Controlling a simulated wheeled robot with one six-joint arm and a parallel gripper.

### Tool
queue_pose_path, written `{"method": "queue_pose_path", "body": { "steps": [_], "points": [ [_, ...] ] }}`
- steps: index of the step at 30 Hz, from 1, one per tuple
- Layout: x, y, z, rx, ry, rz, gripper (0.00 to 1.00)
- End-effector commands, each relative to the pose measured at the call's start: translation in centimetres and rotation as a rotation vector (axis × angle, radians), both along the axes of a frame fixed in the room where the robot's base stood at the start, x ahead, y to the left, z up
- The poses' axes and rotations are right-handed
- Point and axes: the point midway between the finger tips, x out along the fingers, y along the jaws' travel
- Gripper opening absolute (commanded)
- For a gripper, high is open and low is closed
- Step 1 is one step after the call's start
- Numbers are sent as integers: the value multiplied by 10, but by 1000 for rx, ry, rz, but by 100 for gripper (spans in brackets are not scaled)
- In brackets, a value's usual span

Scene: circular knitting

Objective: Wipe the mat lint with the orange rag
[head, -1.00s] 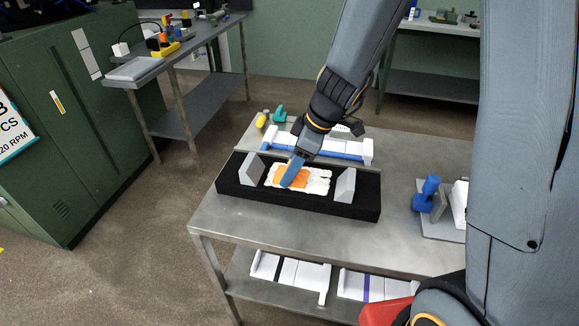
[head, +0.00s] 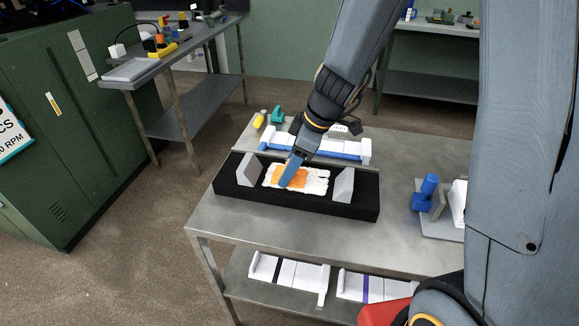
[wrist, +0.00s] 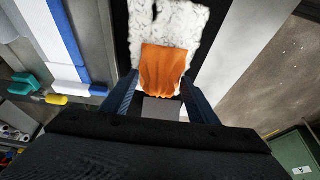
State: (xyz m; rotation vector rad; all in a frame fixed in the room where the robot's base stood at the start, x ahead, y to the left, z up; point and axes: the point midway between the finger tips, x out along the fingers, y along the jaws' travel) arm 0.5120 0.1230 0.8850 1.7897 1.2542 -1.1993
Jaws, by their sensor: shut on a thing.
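The black mat (head: 350,209) lies on the metal table and has a ragged patch of white lint (head: 317,184) on its middle. The orange rag (head: 290,174) lies over the left part of the lint. My gripper (head: 287,182) is shut on the rag and is low over the mat. In the wrist view the orange rag (wrist: 163,68) hangs between my fingers, with lint (wrist: 175,22) showing past it. The lint under the rag is hidden.
Two grey upright blocks, left (head: 248,168) and right (head: 343,185), stand on the mat on either side of the lint. A white and blue rack (head: 320,150) lies behind the mat. A blue object (head: 425,192) stands at the right. The table's front (head: 270,227) is clear.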

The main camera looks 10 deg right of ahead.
Motion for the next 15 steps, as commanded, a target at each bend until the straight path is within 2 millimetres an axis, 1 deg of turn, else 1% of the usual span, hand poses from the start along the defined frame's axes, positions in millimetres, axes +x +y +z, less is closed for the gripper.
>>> {"method": "queue_pose_path", "body": {
  "steps": [4,5,6,15],
  "points": [
    [1,-1,-1,-4,-1,-3,32],
    [1,-1,-1,-3,-2,-2,59],
    [1,-1,-1,-2,-1,-2,62],
    [1,-1,0,-2,-2,-1,62]
  ]
}}
